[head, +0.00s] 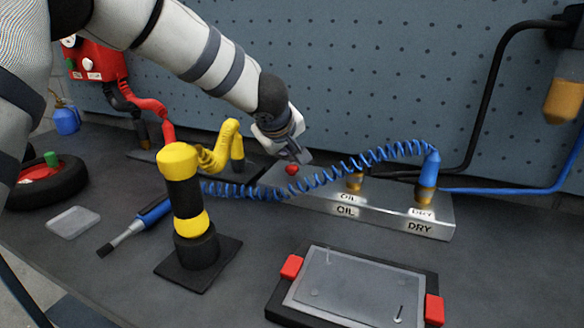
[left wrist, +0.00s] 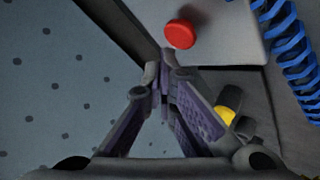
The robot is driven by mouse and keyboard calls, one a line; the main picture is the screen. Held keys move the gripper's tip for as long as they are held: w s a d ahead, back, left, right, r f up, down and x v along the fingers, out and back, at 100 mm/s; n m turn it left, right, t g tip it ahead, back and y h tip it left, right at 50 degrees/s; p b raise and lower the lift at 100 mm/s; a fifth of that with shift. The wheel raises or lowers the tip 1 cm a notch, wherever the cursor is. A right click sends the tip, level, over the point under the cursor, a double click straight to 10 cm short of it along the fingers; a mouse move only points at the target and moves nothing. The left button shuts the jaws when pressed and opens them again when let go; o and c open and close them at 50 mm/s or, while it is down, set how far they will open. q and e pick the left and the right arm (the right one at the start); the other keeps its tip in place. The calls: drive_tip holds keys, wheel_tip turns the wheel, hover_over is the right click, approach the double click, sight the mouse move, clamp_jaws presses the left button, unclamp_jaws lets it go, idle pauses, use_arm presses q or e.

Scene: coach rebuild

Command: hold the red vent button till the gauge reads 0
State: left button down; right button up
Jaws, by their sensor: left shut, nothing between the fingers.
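The red button (head: 291,169) shows near the left end of the metal block (head: 330,209), just below my left gripper (head: 301,157). In the left wrist view the round red button (left wrist: 180,34) lies just beyond the closed fingertips of my left gripper (left wrist: 165,72). A small gap shows between them in that picture, and I cannot tell their height apart. My left gripper is shut and empty. A small round white dial (head: 68,41) sits on the red box at the upper left, partly hidden by my arm; its reading is too small to tell. My right gripper is out of view.
A coiled blue hose (head: 330,174) runs close beside the button to a blue fitting (head: 430,172) on the block marked OIL and DRY. A yellow and black post (head: 184,200) stands in front. A framed clear panel (head: 350,287) lies at the front right. The pegboard (head: 400,80) rises behind.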

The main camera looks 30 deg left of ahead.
sight(288, 168)
use_arm(q)
drive_tip(key=shift+f, duration=0.1)
idle(0.7)
drive_tip(key=shift+f, duration=0.35)
drive_tip(key=shift+f, duration=0.6)
idle(1.6)
idle(2.8)
drive_tip(key=shift+r, duration=1.05)
drive_tip(key=shift+r, duration=2.5)
